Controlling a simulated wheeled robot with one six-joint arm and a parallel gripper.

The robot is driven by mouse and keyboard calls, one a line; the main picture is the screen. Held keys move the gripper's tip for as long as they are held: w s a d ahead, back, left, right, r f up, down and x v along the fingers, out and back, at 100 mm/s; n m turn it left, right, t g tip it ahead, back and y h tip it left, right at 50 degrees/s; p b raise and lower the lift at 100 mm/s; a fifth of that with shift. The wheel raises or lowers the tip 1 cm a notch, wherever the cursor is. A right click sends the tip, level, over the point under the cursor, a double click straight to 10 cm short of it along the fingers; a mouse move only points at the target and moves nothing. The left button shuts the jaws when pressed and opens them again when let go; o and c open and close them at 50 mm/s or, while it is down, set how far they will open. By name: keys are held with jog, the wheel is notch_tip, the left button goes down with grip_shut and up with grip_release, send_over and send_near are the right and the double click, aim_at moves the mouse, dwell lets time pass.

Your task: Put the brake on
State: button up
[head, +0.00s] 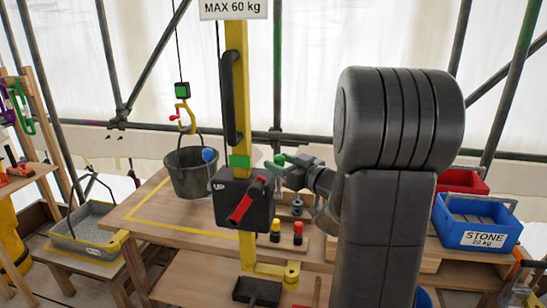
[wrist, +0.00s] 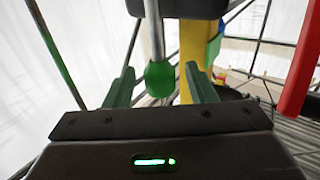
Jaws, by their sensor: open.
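A black winch box (head: 243,202) marked UP sits on the yellow post (head: 237,60) and carries a red lever (head: 246,199) slanting across its front. In the wrist view, a grey rod ending in a green knob (wrist: 160,78) comes down from a black part at the top. My gripper (head: 283,163) is just right of the post, above the box's right side. In the wrist view its green fingers (wrist: 202,82) stand apart, one each side of the knob, with visible gaps. Whether the knob is fully between the fingers in depth, I cannot tell.
A dark bucket (head: 192,175) hangs from a yellow hook (head: 184,117) left of the post. A black upright handle (head: 230,98) is on the post. Yellow and red buttons (head: 298,233) stand on the bench (head: 150,225). A blue stone crate (head: 478,240) is at right.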

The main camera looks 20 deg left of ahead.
aim_at(267, 186)
jog(key=shift+x, duration=1.5)
grip_shut()
jog(key=shift+f, duration=0.15)
jog(key=s+f+n+y+b, duration=0.1)
jog(key=s+n+y+b, duration=0.1)
jog(key=b, duration=0.7)
jog(key=s+d+f+n+g+y+b, duration=0.1)
jog(key=s+n+b, duration=0.2)
jog(key=n+b, duration=0.2)
jog(key=s+d+f+n+g+y+b, duration=0.1)
jog(key=s+n+y+b, duration=0.1)
jog(key=b, duration=1)
jog(key=shift+s+n+y+b, duration=0.35)
jog(key=shift+s+n, duration=0.25)
jog(key=shift+n, duration=0.4)
jog(key=shift+g, duration=0.3)
